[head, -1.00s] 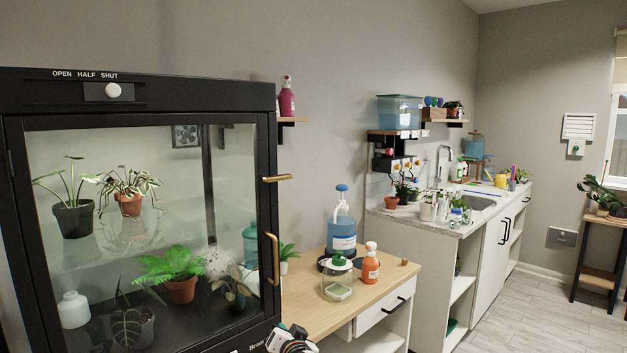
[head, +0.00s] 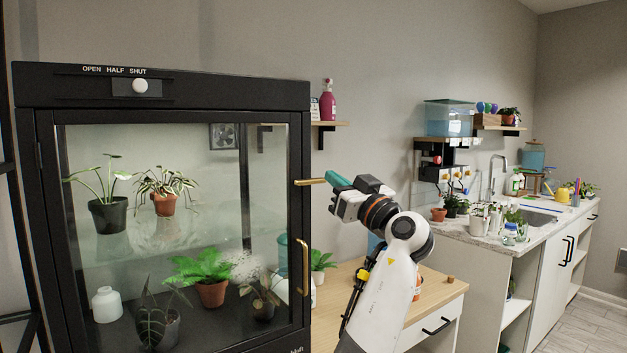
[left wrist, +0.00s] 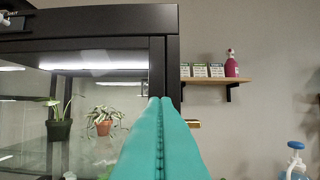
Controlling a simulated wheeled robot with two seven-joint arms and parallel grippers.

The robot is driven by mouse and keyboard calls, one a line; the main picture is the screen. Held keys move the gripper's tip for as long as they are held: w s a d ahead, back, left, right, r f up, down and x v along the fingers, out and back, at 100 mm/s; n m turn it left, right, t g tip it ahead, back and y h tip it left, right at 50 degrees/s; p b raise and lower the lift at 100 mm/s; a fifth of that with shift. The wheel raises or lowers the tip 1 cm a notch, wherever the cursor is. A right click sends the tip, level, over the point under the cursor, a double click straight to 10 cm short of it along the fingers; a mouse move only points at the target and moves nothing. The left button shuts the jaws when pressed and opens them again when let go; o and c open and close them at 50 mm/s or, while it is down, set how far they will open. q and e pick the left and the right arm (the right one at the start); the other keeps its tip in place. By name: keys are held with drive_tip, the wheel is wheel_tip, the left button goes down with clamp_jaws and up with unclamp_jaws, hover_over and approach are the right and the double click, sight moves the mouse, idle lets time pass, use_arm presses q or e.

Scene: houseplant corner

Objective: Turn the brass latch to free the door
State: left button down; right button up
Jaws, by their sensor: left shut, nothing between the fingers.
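The brass latch (head: 310,182) is a short horizontal bar on the right edge of the black glass-fronted cabinet (head: 160,88). It points right, away from the door. My left gripper (head: 332,178) is shut and empty, its green fingers close to the latch's right end. I cannot tell whether they touch. In the left wrist view the latch's end (left wrist: 194,124) shows to the right of the green fingers (left wrist: 160,104), which hide the rest of it. The glass door is shut, with a brass handle (head: 304,266) below the latch. My right gripper is not in view.
A wooden wall shelf (head: 328,124) with a pink bottle (head: 327,100) is just beyond the latch. A wooden-topped table (head: 435,287) stands right of the cabinet under my left arm. A white knob (head: 140,86) sits on the cabinet's top bar.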

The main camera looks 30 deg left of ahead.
use_arm(q)
drive_tip(key=shift+w+a, duration=0.1)
wheel_tip(320, 180, up, 3)
drive_tip(key=p, duration=0.3)
hover_over(311, 181)
drive_tip(key=s+d, duration=0.2)
drive_tip(key=s, duration=0.1)
drive_tip(key=shift+w+a+r, duration=0.1)
drive_tip(key=shift+w+r, duration=0.05)
drive_tip(key=shift+w, duration=0.1)
drive_tip(key=shift+w+a, duration=0.25)
drive_tip(key=shift+a, duration=0.25)
wheel_tip(311, 181, down, 3)
drive_tip(key=shift+d+r, duration=0.1)
drive_tip(key=shift+f+p, duration=0.3)
drive_tip(key=shift+f, duration=0.35)
